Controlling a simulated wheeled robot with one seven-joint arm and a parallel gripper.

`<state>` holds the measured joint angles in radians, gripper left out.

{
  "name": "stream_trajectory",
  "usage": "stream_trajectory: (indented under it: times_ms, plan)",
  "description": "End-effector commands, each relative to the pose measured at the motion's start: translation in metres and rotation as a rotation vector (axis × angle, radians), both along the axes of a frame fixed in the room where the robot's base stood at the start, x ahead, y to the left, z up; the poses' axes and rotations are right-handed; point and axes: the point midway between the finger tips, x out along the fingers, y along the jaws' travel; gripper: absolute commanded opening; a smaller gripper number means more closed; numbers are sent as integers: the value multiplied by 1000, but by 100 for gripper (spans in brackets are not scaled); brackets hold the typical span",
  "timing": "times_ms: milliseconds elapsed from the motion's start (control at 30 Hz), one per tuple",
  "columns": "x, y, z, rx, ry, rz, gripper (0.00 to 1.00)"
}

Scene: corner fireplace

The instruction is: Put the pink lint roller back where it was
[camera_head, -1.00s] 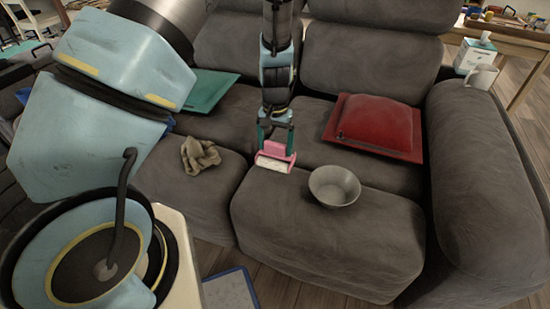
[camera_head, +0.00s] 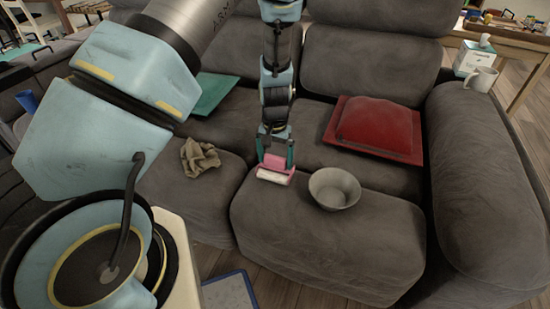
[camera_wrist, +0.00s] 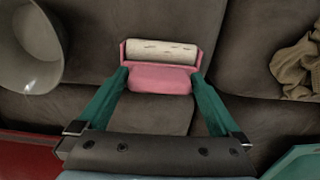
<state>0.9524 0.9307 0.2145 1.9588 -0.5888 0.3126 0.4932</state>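The pink lint roller (camera_head: 275,174) has a white roll on a pink frame. It is at the rear edge of the front middle seat of the grey sofa (camera_head: 330,240), left of the grey bowl. My gripper (camera_head: 275,160) points down with its green fingers on either side of the roller's pink body. In the wrist view the lint roller (camera_wrist: 160,78) sits between the fingertips (camera_wrist: 161,80), and the gripper is shut on it. Its white roll faces away from my palm. I cannot tell whether the roller touches the seat.
The grey bowl (camera_head: 334,188) stands close to the right of the roller. A crumpled beige cloth (camera_head: 199,158) lies to the left. A red cushion (camera_head: 376,126) and a green one (camera_head: 213,92) lie farther back. A white mug (camera_head: 481,79) and a tissue box (camera_head: 473,57) stand on the right armrest.

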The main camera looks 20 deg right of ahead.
Motion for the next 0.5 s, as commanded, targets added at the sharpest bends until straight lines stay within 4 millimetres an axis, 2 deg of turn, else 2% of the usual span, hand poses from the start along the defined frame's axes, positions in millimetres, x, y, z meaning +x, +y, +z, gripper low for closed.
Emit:
stream_trajectory:
  times_ms: [233,500]
  plan:
    - [0,-1,15,-1,0,-1,100]
    - [0,-1,71,-3,-3,-1,100]
